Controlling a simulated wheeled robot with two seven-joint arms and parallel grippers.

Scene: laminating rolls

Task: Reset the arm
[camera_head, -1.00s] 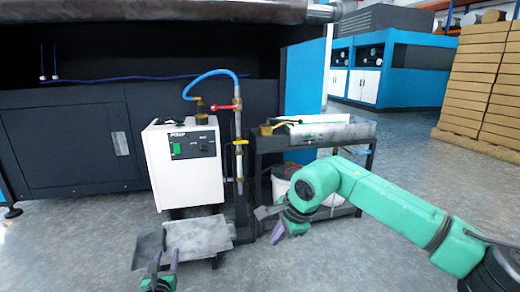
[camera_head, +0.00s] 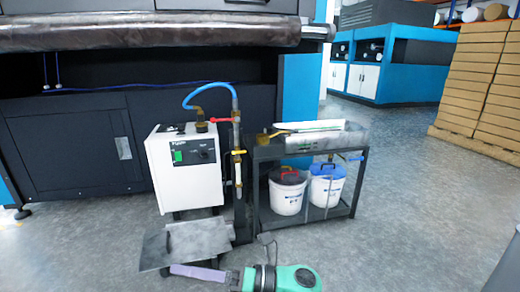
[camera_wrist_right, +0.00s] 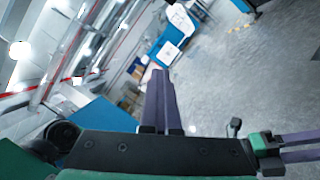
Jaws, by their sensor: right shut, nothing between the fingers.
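My right arm shows low in the middle of the head view, with its green wrist part (camera_head: 290,278) at the bottom edge. The purple fingers of my right gripper (camera_head: 176,270) point left, in front of the grey metal plate (camera_head: 200,236). In the right wrist view, the two fingers of my right gripper (camera_wrist_right: 160,74) lie together, with nothing between them. Another green gripper with purple fingers, apparently my left one (camera_wrist_right: 298,146), enters at the right edge of that view. How far its fingers are apart is unclear. My left gripper is out of the head view.
A white pump unit (camera_head: 186,172) with a blue hose (camera_head: 212,90) stands behind the plate. Beside it is a dark cart (camera_head: 350,190) holding two white buckets (camera_head: 288,198). A large dark machine (camera_head: 70,140) fills the back left. The grey floor (camera_head: 430,200) at right is clear.

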